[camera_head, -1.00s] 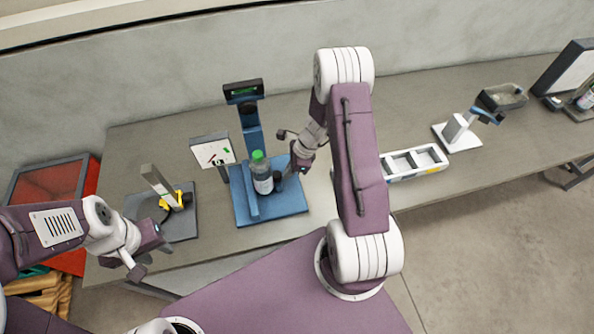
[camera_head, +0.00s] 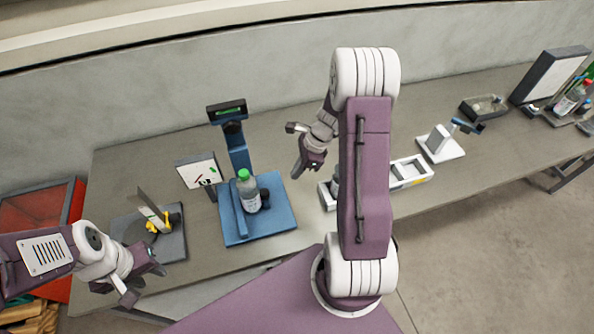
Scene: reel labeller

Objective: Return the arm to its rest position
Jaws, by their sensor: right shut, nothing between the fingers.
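My right arm (camera_head: 366,180) rises in the middle of the head view. Its gripper (camera_head: 299,170) is shut and empty, hanging above the table to the right of the blue stand and touching nothing visible. My left gripper (camera_head: 158,268) is low at the left, in front of the dark-based device; its fingers are too small to tell open from shut. A clear bottle with a green cap (camera_head: 251,198) stands upright on the blue stand (camera_head: 276,213), apart from both grippers.
The grey table (camera_head: 300,233) carries a dark-based device with a yellow part (camera_head: 176,243), a small white panel (camera_head: 196,172) and a white compartment tray (camera_head: 411,172), partly hidden by my right arm. A white-based device (camera_head: 442,150) and dark bin (camera_head: 485,107) stand right. A red crate (camera_head: 75,205) is left.

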